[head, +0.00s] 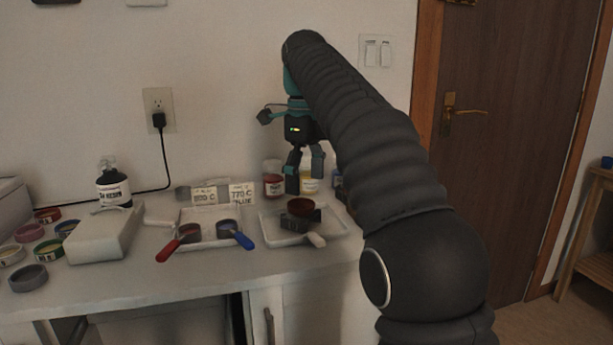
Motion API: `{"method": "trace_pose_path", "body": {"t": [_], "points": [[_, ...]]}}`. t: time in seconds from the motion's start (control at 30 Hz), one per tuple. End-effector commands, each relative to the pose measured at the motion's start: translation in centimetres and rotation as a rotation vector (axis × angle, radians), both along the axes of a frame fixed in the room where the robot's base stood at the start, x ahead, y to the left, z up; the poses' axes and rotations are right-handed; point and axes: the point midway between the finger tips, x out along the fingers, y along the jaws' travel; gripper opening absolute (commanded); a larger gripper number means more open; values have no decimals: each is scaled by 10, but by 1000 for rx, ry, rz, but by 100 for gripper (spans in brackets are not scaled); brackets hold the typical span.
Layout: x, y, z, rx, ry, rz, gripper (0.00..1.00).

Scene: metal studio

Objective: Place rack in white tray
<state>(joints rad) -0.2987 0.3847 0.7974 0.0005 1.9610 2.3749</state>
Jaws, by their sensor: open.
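My gripper (305,186) hangs fingers down above the right-hand white tray, its fingers apart with nothing visible between them. The right-hand white tray (338,229) lies on the counter. In it is a dark grey, block-like object that looks like the rack (296,222). A round reddish-brown dish (301,206) sits on or just over the rack and hides part of it. The fingertips appear a little above the dish, apart from it. A second white tray (196,213) lies to the left, with a red-handled tool (179,243) and a blue-handled tool (236,234) across its front.
A pale box (104,232), several round tins, and a dark labelled bottle (114,184) stand on the left. Small jars (272,180) and label cards (204,195) line the wall. A pale-handled tool (316,239) overhangs the right tray's front. The front counter strip is clear.

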Motion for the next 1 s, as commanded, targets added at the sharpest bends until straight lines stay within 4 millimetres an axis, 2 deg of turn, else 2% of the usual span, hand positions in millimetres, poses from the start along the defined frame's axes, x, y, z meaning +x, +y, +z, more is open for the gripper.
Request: {"method": "trace_pose_path", "body": {"t": [0.37,0.53,0.77,1.0], "points": [[-1,-1,6,1,-3,5,87],[-13,-15,8,7,-31,125,87],[-56,-56,-3,-5,-131,526,87],[-116,-95,-40,-80,-234,973,87]]}}
